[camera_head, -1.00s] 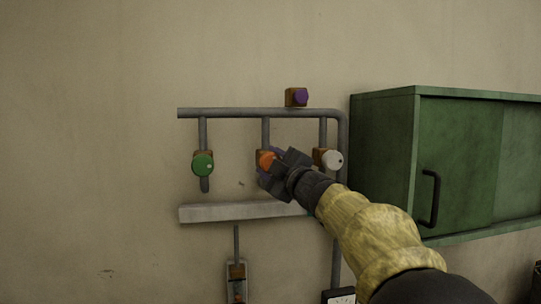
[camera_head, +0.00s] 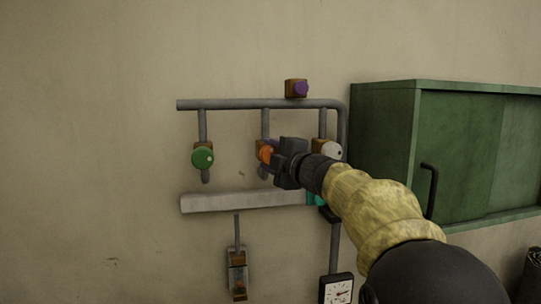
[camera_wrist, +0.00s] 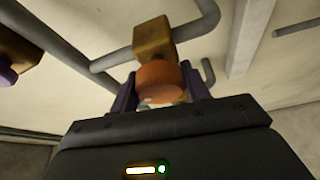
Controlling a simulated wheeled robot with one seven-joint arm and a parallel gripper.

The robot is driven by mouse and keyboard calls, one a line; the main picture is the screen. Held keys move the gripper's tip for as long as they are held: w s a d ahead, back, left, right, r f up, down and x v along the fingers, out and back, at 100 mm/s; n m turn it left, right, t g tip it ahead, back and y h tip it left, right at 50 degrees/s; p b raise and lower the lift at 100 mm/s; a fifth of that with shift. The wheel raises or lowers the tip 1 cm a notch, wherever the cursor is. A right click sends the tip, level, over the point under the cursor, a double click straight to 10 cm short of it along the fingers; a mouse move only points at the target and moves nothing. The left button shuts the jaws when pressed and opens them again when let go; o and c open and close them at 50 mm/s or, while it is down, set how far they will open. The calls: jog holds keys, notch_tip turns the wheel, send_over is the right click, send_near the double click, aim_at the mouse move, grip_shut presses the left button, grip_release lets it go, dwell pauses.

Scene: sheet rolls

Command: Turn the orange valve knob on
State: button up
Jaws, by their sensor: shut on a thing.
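The orange valve knob (camera_head: 265,153) sits on a brown block on the middle drop of the grey wall pipe. In the wrist view the knob (camera_wrist: 159,82) shows between the two dark purple fingers. My gripper (camera_wrist: 160,92) is shut on the knob, one finger on each side. In the head view my gripper (camera_head: 267,158) reaches in from the right and hides part of the knob.
A green knob (camera_head: 203,157) is to the left and a white knob (camera_head: 329,151) is close on the right, partly behind my arm. A purple button (camera_head: 300,89) is above. A green cabinet (camera_head: 470,160) stands right. A gauge (camera_head: 338,290) and a switch (camera_head: 237,273) are below.

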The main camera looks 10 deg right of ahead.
jog(key=shift+f, duration=0.25)
jog(key=o, duration=0.8)
jog(key=shift+a, duration=0.1)
jog(key=shift+o, duration=1)
jog(key=shift+s+r, duration=0.1)
jog(key=shift+r, duration=0.05)
jog(key=r+b+v, duration=0.1)
jog(key=b+v, duration=0.4)
jog(key=v, duration=1.2)
jog(key=shift+s+f, duration=0.2)
jog(key=shift+f, duration=0.35)
jog(key=shift+w+f, duration=0.1)
